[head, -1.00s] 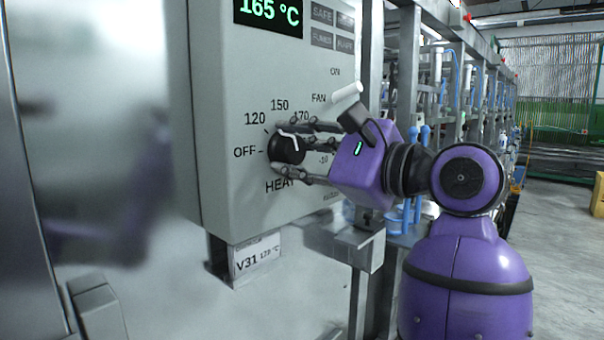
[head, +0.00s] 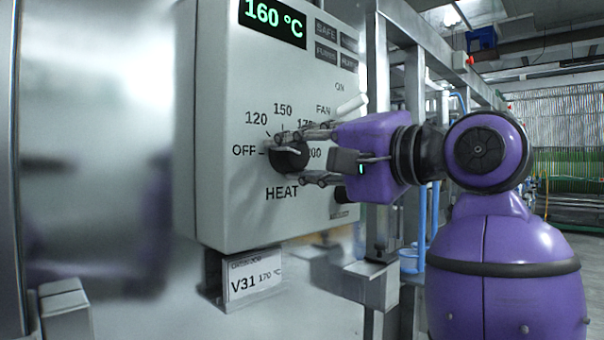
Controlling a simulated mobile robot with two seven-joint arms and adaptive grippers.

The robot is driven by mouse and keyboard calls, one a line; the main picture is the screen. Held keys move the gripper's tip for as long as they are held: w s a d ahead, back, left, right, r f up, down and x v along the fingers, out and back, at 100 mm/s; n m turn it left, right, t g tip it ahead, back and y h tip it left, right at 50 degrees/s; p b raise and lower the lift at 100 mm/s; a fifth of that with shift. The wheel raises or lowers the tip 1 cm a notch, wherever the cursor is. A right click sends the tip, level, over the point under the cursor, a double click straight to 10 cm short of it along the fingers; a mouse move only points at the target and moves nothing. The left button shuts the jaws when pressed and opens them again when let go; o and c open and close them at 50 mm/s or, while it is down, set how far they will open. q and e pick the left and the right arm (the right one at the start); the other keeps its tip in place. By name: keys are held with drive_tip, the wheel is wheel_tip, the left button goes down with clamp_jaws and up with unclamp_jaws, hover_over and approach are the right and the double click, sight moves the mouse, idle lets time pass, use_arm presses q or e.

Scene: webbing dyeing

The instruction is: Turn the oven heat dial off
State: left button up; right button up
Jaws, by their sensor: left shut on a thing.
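The black heat dial (head: 289,160) sits on the grey control box, above the word HEAT. Its white pointer line lies nearly level, with its left end by the OFF mark (head: 244,151). My left gripper (head: 302,157) reaches in from the right and is shut on the dial, one finger above and one below. The fingers partly cover the scale around 170. The green display (head: 272,20) reads 160 °C. My right gripper is not in view.
A white fan lever (head: 350,105) sticks out just above my gripper. A V31 170 °C label (head: 256,281) is below the box. A shiny metal panel (head: 90,130) stands at left. Metal frames and an open floor lie behind at right.

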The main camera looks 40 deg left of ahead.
use_arm(q)
drive_tip(key=shift+f+n+b, duration=0.35)
drive_tip(key=shift+n+b, duration=0.45)
drive_tip(key=shift+n, duration=0.4)
drive_tip(key=shift+r+n, duration=0.1)
drive_tip(key=shift+n, duration=0.3)
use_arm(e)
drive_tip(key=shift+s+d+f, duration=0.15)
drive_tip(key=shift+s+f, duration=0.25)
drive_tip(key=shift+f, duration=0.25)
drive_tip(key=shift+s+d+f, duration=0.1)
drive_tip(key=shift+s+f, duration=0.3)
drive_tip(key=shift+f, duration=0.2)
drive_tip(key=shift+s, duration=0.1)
use_arm(q)
drive_tip(key=o, duration=1.1)
drive_tip(key=shift+w, duration=0.15)
drive_tip(key=shift+r, duration=0.1)
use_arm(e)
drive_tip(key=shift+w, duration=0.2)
use_arm(q)
drive_tip(key=d, duration=0.8)
drive_tip(key=s+d, duration=0.1)
drive_tip(key=d, duration=0.3)
